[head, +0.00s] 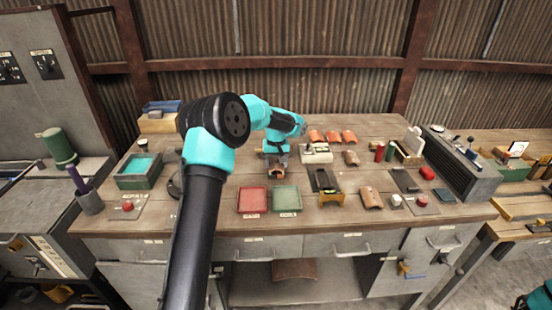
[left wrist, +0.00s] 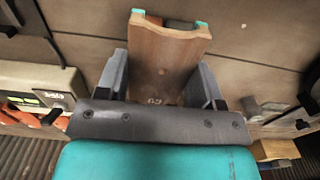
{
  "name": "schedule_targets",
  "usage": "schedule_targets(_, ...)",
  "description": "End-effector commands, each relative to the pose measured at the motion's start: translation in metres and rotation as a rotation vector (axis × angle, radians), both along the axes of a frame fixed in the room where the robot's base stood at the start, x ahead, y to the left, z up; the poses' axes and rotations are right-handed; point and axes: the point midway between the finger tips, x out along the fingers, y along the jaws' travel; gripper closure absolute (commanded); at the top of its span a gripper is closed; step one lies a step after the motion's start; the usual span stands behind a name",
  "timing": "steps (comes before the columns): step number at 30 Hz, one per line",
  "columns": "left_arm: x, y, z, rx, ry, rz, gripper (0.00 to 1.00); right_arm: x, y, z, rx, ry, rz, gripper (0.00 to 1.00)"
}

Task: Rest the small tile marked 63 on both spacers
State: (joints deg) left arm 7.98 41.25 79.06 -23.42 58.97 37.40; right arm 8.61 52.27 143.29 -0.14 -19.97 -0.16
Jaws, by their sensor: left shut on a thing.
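My left gripper (head: 277,165) is shut on a small brown curved tile (head: 277,173), just behind the red and green trays. In the left wrist view the tile (left wrist: 168,55) sits between the two grey fingers of the gripper (left wrist: 170,85). Its mark, upside down there, looks like 63. Small teal pieces show at the tile's two far corners; I cannot tell whether they are spacers or part of the tile. The spacers cannot be made out surely in the head view. My right gripper is not in view.
A red tray (head: 252,200) and a green tray (head: 286,198) lie in front. A dark fixture (head: 323,180) stands to the right, with a yellow bracket (head: 331,199) before it. Several orange tiles (head: 332,136) lie behind. A loose tile (head: 371,197) lies further right.

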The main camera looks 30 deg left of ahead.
Motion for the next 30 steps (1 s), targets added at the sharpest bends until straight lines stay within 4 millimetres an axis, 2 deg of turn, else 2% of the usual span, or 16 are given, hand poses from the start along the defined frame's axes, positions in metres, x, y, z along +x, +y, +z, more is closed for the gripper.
schedule_targets(6, 0.0001, -0.0001, -0.0077, 0.000, 0.000, 0.000, 0.65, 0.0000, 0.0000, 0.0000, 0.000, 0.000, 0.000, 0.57)
schedule_targets(15, 0.0000, 0.0000, -0.0082, 0.000, 0.000, 0.000, 0.65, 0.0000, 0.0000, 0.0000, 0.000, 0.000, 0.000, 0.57)
schedule_targets(16, 0.0001, 0.0001, -0.0082, 0.000, 0.000, 0.001, 0.36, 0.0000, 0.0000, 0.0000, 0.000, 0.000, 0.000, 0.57)
schedule_targets(24, 0.0000, 0.0000, -0.0082, 0.000, 0.000, 0.001, 0.10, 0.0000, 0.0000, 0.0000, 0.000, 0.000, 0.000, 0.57)
schedule_targets(30, -0.0001, 0.0000, -0.0084, 0.000, 0.000, 0.000, 0.09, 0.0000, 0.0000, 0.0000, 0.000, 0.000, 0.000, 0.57)
